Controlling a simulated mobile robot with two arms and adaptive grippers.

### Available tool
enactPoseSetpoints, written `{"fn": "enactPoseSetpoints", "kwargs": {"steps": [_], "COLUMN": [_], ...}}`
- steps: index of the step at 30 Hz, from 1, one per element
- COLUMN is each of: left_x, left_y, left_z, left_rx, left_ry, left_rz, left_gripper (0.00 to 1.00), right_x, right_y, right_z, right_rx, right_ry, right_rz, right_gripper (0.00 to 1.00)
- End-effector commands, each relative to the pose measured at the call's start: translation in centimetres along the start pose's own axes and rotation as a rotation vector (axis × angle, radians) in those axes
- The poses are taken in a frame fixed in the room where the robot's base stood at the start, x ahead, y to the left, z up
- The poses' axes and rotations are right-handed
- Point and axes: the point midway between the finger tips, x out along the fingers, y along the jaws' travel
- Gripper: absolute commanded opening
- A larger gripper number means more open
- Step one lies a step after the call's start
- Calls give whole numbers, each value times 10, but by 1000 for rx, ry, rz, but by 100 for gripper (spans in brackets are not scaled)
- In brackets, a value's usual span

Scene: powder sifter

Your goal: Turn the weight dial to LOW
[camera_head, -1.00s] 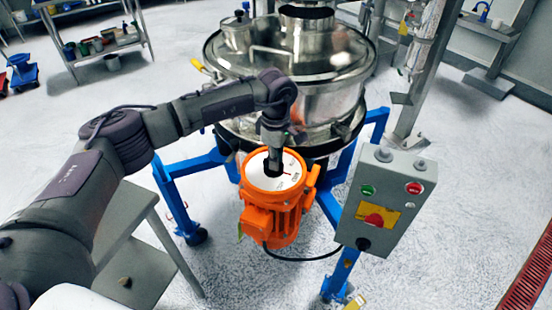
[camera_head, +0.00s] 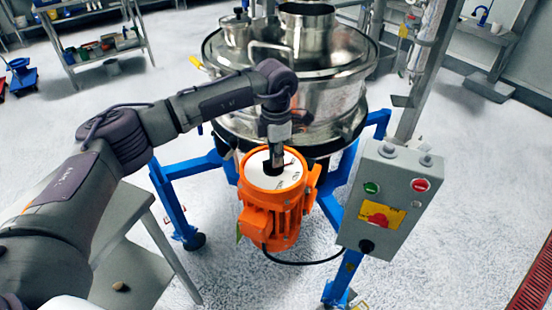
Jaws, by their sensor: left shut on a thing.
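The weight dial (camera_head: 290,176) is a white round face with dark marks and a red mark, on top of the orange motor (camera_head: 272,212) in front of the sifter. My left gripper (camera_head: 273,163) points down onto the middle of the dial and is shut on its dark centre knob. The gripper covers the knob and part of the face, and the lettering is too small to read. My right gripper is not in view.
The steel sifter (camera_head: 330,95) stands on a blue frame (camera_head: 177,205) behind the motor. A grey control box (camera_head: 385,200) with buttons and a red switch is close on the right. A grey table (camera_head: 122,225) stands at left under my arm.

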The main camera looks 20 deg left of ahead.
Motion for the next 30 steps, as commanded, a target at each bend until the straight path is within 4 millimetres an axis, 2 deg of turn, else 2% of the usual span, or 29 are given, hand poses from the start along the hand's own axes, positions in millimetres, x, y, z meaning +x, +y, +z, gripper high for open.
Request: {"fn": "enactPoseSetpoints", "kwargs": {"steps": [12,30], "left_x": [0,0], "left_y": [2,2], "left_z": [-1,-1], "left_rx": [-250,-312], "left_ry": [2,2], "left_rz": [0,0], "left_gripper": [0,0], "right_x": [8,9], "right_y": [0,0], "right_z": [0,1], "right_rx": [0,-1], "right_ry": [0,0], "right_rz": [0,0], "right_gripper": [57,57]}}
